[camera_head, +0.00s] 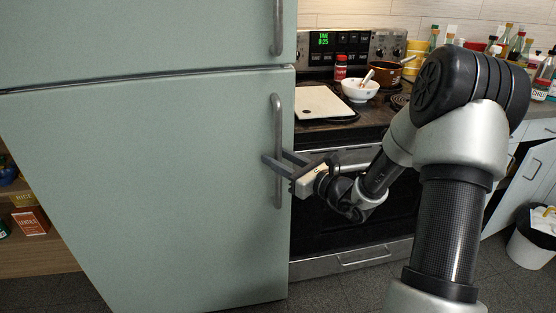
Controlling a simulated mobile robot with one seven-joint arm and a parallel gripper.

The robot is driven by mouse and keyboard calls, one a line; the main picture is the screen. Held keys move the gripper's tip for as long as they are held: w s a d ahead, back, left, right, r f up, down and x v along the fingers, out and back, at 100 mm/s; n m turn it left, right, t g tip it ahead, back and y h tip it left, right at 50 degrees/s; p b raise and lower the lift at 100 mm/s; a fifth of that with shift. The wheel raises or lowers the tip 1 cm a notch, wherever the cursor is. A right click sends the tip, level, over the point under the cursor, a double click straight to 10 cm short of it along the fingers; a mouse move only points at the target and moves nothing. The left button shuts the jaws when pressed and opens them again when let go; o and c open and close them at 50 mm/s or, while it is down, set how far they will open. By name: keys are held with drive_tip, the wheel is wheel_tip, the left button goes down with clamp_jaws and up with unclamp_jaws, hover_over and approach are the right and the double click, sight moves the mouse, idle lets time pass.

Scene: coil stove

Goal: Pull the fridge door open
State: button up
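The pale green fridge has an upper door (130,35) and a larger lower door (150,180). Both look shut, with a narrow dark seam between them. The lower door has a vertical grey bar handle (278,112) near its right edge. The upper door has a similar handle (278,25) above it. My gripper (274,156) is at the middle of the lower handle, reaching in from the right. Its two fingers are spread apart, with the handle appearing to pass between them. Whether either finger touches the handle I cannot tell.
A stove (345,258) stands right of the fridge, behind my arm. On it are a cutting board (324,102), a white bowl (360,90) and a brown pot (393,66). Bottles crowd the right counter. A shelf with boxes (32,221) is at left. Floor shows below the stove.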

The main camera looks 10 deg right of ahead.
clamp_jaws()
drive_tip(key=shift+s, duration=0.1)
idle(0.4)
